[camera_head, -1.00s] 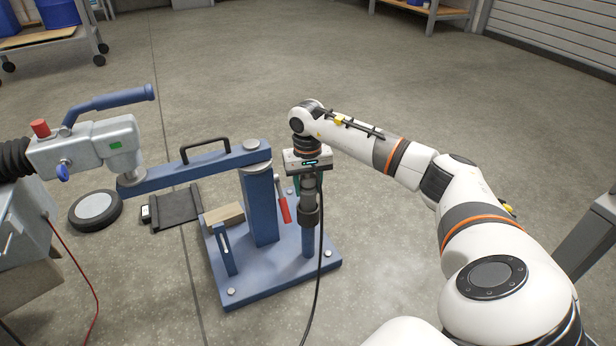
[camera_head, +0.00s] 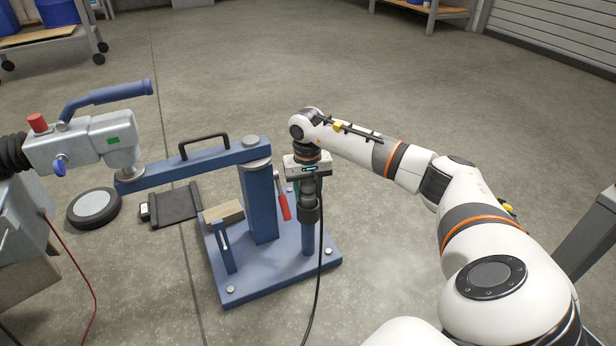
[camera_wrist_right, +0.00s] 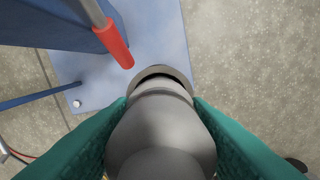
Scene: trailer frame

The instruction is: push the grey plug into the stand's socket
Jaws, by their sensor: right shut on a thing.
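My right gripper (camera_head: 308,182) points straight down above the stand's socket. In the right wrist view its green fingers (camera_wrist_right: 160,108) are shut on the grey plug (camera_wrist_right: 150,135) from both sides. The plug (camera_head: 309,193) is upright, its lower end at the socket (camera_head: 308,215), a dark grey collar on a short blue post. In the wrist view the socket rim (camera_wrist_right: 180,73) shows beyond the plug, with a dark crescent gap at its far side. The plug's tip is hidden, so its depth cannot be told. My left gripper is not in view.
The blue stand (camera_head: 262,205) has a base plate, a tall column and a red-handled lever (camera_head: 282,207) close left of the socket. A black cable (camera_head: 320,265) hangs in front of the post. A grey machine head (camera_head: 85,145) stands left. Floor behind is clear.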

